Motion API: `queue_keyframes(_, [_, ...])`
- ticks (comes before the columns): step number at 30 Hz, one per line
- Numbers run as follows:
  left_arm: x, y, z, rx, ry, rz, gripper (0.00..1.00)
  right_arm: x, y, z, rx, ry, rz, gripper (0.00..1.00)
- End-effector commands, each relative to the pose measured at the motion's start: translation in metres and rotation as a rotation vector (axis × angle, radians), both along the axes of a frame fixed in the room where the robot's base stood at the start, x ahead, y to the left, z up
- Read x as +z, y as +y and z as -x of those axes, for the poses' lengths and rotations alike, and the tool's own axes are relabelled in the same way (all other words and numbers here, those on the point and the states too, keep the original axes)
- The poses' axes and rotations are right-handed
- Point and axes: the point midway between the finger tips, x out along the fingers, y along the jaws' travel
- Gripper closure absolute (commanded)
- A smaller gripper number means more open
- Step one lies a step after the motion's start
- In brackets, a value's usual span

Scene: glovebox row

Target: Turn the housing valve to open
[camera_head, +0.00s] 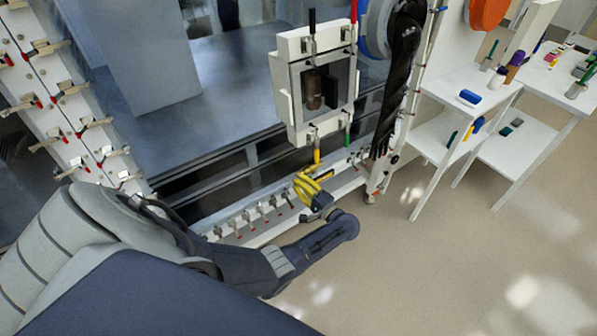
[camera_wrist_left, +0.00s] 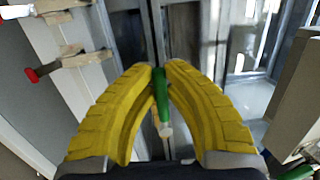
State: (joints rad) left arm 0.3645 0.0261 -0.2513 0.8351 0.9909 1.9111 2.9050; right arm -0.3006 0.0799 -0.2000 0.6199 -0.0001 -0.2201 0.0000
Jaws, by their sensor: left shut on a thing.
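My left gripper (camera_head: 308,182), with yellow ridged fingers, is at the lower rail, just below the white windowed housing (camera_head: 291,95). In the left wrist view its fingertips (camera_wrist_left: 161,68) close around a green handle (camera_wrist_left: 163,97) with a pale end, which points toward the palm. I cannot tell for sure whether this handle is the housing valve. In the head view the fingers hide what they hold. A yellow handle (camera_head: 317,156) and a green handle (camera_head: 347,135) hang under the housing. My right gripper is in neither view.
Several small red-tipped levers (camera_head: 259,209) line the rail left of my gripper. Clamps with red handles (camera_head: 86,124) line the left panel. A black glove (camera_head: 396,85) hangs right of the housing. White tables (camera_head: 465,85) stand at right, with open floor in front.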

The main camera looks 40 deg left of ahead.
Motion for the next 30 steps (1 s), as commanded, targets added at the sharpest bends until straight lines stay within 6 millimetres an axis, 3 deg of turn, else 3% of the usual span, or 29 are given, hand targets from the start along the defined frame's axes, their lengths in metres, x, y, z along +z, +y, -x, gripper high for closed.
queue_keyframes(17, [-0.0033, -0.0007, 0.0003, 0.004, -0.029, 0.011, 1.00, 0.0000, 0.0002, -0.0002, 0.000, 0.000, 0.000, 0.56])
queue_keyframes(18, [-0.0034, -0.0007, 0.0003, 0.004, -0.028, 0.012, 0.89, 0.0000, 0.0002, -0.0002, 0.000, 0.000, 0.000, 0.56])
queue_keyframes(24, [-0.0030, -0.0008, 0.0000, 0.004, -0.029, 0.011, 0.65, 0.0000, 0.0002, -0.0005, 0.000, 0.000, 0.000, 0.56])
queue_keyframes(30, [-0.0026, -0.0009, -0.0003, 0.003, -0.029, 0.010, 0.65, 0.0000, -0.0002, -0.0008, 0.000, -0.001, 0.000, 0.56])
